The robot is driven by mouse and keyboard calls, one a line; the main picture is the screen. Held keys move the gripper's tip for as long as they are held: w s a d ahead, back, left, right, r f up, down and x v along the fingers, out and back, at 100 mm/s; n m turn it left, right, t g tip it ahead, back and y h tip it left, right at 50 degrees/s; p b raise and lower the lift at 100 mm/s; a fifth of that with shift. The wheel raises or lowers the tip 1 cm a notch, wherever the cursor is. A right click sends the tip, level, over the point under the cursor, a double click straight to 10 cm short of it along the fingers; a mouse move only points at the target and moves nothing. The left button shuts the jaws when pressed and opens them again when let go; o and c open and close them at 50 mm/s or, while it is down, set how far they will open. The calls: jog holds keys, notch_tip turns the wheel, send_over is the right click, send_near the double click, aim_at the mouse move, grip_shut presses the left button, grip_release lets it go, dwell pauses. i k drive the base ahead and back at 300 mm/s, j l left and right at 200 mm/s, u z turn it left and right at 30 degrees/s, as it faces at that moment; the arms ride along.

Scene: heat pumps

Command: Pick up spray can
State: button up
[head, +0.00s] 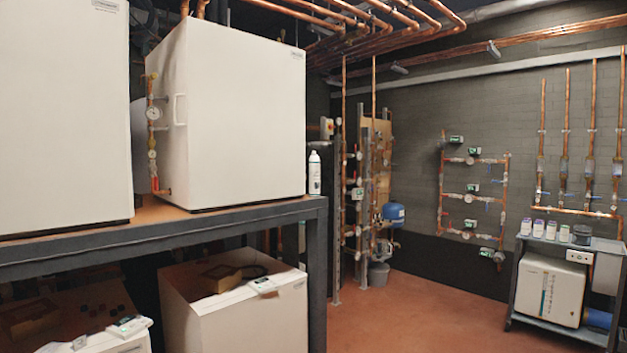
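A white spray can (314,173) with a dark label low on its body stands upright in the head view. It is on the right end of the dark shelf (225,224), just right of the large white heat pump cabinet (232,115). My gripper is not in view.
Another white cabinet (62,110) stands on the same shelf at left. Below are a white box (238,318) and other items. A cart (513,290) with several containers stands at right. A blue tank (393,212) and grey bucket (378,275) are at the back. The reddish floor (430,308) is open.

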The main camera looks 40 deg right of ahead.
aim_at(314, 159)
jog(key=i+l+z, duration=0.4)
jog(key=i+l, duration=1.2)
